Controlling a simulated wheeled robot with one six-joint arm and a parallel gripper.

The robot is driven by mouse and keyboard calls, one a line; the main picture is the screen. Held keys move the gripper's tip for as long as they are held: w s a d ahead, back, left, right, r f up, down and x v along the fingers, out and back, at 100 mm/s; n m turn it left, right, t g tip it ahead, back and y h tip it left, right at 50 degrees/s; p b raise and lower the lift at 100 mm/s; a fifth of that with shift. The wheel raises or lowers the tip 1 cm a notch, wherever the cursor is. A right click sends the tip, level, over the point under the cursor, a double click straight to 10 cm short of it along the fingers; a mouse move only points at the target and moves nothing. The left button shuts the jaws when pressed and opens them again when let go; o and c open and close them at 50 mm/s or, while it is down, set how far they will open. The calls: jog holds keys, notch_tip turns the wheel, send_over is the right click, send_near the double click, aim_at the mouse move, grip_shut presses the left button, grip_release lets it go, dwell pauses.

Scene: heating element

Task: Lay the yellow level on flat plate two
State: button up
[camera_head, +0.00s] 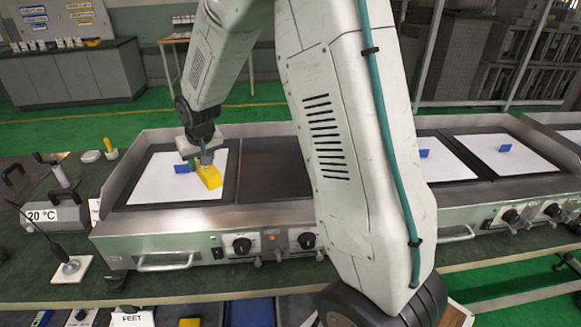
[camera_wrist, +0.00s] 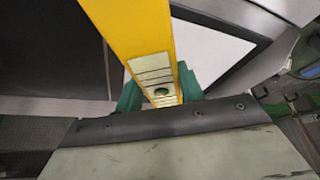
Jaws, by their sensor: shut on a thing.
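My gripper (camera_head: 206,163) is shut on the yellow level (camera_head: 209,176) above the left griddle, over the right edge of its white sheet. In the wrist view, the green fingers of my gripper (camera_wrist: 160,93) clasp the level's sides (camera_wrist: 130,30), and its silver panel with a round vial faces the camera. The left griddle has a plate with a white sheet (camera_head: 155,184) and a blue block (camera_head: 182,169), and a bare dark plate (camera_head: 270,174), partly hidden by my arm. No number shows on the plates, so I cannot tell which is plate two. Any gap below the level is unclear.
A second griddle at right has white sheets (camera_head: 518,162) with blue blocks (camera_head: 424,153). A grey device marked 20 °C (camera_head: 55,215) and other tools stand left of the griddle. Raised metal rims and front knobs (camera_head: 242,245) border the plates. The dark plate looks clear where visible.

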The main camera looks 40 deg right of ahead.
jog(key=s+d+f+n+y, duration=0.1)
jog(key=d+n, duration=0.2)
jog(key=d, duration=0.1)
jog(key=s+d+f+n+g+y, duration=0.1)
jog(key=s+d+f+n, duration=0.1)
jog(key=d+n, duration=0.2)
jog(key=s+d+f+n+y, duration=0.2)
jog(key=d+n, duration=0.1)
jog(key=d, duration=0.1)
jog(key=shift+s+n, duration=0.2)
jog(key=shift+n, duration=0.2)
jog(key=shift+s+d+f+n+g, duration=0.2)
jog(key=shift+d+n+g, duration=0.2)
jog(key=shift+d+n, duration=0.15)
jog(key=d, duration=0.5)
jog(key=s+d+f, duration=0.1)
jog(key=d, duration=0.4)
jog(key=s+d, duration=0.1)
jog(key=d, duration=0.4)
jog(key=shift+s+f, duration=0.15)
jog(key=shift+s, duration=0.05)
jog(key=shift+s+d+f, duration=0.1)
jog(key=shift+d+f, duration=0.1)
jog(key=shift+f, duration=0.7)
jog(key=shift+d+f, duration=0.2)
jog(key=shift+f, duration=0.7)
jog(key=o, duration=1.2)
jog(key=shift+f, duration=0.1)
